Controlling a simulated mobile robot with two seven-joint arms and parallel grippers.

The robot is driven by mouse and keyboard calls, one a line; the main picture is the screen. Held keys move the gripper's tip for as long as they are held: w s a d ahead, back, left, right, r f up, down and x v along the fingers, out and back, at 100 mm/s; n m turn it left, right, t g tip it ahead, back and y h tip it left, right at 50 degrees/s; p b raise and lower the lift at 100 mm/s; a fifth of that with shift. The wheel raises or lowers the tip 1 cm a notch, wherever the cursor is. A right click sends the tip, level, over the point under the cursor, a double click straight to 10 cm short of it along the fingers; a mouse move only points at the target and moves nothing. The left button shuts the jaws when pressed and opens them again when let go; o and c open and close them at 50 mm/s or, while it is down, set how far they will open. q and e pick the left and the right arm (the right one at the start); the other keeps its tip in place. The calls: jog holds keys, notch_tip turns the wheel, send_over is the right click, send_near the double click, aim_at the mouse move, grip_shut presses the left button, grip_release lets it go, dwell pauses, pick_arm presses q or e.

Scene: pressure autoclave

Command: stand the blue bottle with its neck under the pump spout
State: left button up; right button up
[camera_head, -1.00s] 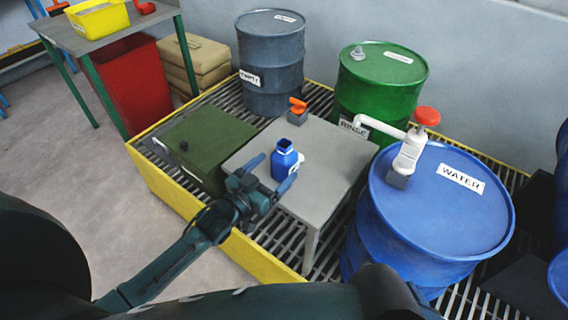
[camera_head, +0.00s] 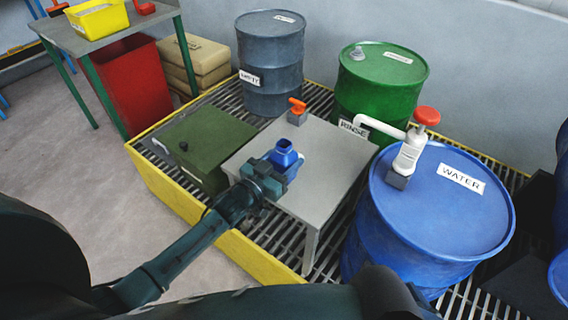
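The blue bottle (camera_head: 284,154) stands on the grey table, its open square neck upward. My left gripper (camera_head: 279,168) is right at the bottle from the near-left side and covers its lower part and label. Whether its fingers touch or squeeze the bottle is hidden. The white pump (camera_head: 408,156) with a red knob stands on the blue WATER drum (camera_head: 448,215). Its spout (camera_head: 366,122) reaches left toward the table's right side, and the bottle is left of the spout tip, clearly apart from it. My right gripper is not in view.
The grey table (camera_head: 325,165) has bare room between bottle and spout. An orange-handled item (camera_head: 297,112) sits at its back corner. A green RINSE drum (camera_head: 382,88) and a grey EMPTY drum (camera_head: 270,65) stand behind. A green box (camera_head: 203,145) is left, inside the yellow-edged grating.

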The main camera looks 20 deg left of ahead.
aim_at(284, 143)
pick_arm(q)
jog(key=c, duration=0.5)
notch_tip(284, 143, up, 9)
jog(key=shift+r+p, duration=0.1)
jog(key=shift+p, duration=0.7)
jog(key=shift+r, duration=0.45)
jog(key=s+a+r+n+y+p, duration=0.1)
jog(key=s+r+n+y+p, duration=0.1)
jog(key=s+r, duration=0.3)
jog(key=s+a+r+n+t+y+p, duration=0.1)
jog(key=s+r+y+p, duration=0.3)
jog(key=s, duration=0.7)
jog(key=shift+a+r+n, duration=0.6)
jog(key=shift+r, duration=0.05)
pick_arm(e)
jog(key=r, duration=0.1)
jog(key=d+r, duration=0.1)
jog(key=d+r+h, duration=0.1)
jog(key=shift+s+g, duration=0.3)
